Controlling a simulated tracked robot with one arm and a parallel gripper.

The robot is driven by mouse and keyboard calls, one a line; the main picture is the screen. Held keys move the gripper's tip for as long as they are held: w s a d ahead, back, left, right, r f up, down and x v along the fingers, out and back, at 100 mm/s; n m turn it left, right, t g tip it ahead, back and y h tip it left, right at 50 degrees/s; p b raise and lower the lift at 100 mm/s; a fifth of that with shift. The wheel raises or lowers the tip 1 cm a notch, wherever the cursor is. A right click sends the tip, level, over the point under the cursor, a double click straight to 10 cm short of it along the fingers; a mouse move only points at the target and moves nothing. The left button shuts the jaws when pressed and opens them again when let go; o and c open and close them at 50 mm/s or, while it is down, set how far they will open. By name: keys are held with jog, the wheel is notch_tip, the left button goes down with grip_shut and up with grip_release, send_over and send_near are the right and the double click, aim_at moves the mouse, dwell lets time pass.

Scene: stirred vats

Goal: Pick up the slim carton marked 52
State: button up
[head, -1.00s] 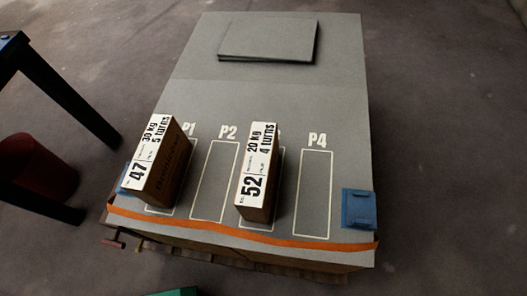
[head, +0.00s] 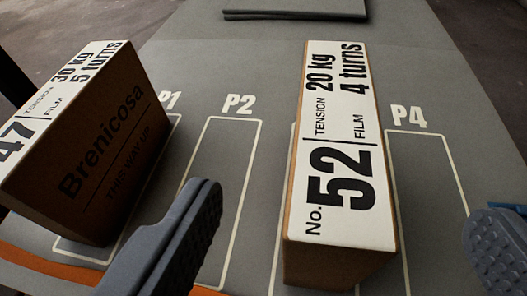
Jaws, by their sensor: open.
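The slim carton marked 52 (head: 340,150) stands upright in the outlined bay between P2 and P4, brown with a white top label reading 20 kg, 4 turns. My gripper (head: 345,245) shows at the bottom of the view. Its fingers are wide apart and empty, one grey finger left of the carton and one at the right edge. The carton appears between them in the picture, with visible gaps on both sides. I cannot tell how far above or in front of it the fingers are.
Another brown carton marked 47 (head: 95,150) stands at P1 on the left. Bays P2 (head: 225,190) and P4 (head: 430,200) are empty. A flat grey slab (head: 295,14) lies at the back. Orange tape (head: 35,268) crosses the front, and part of a blue block shows at right.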

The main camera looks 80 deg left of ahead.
jog(key=b, duration=0.1)
send_near(337, 111)
jog(key=x, duration=0.4)
jog(key=shift+s+a+r, duration=0.1)
jog(key=shift+s+a, duration=0.05)
jog(key=shift+s, duration=0.1)
jog(key=x, duration=0.2)
jog(key=b+x, duration=0.1)
jog(key=x, duration=0.1)
jog(key=shift+w+f, duration=0.3)
jog(key=shift+w+a+f+b, duration=0.1)
jog(key=shift+w+a+b, duration=0.1)
jog(key=shift+a+b, duration=0.15)
jog(key=shift+c, duration=0.3)
grip_shut()
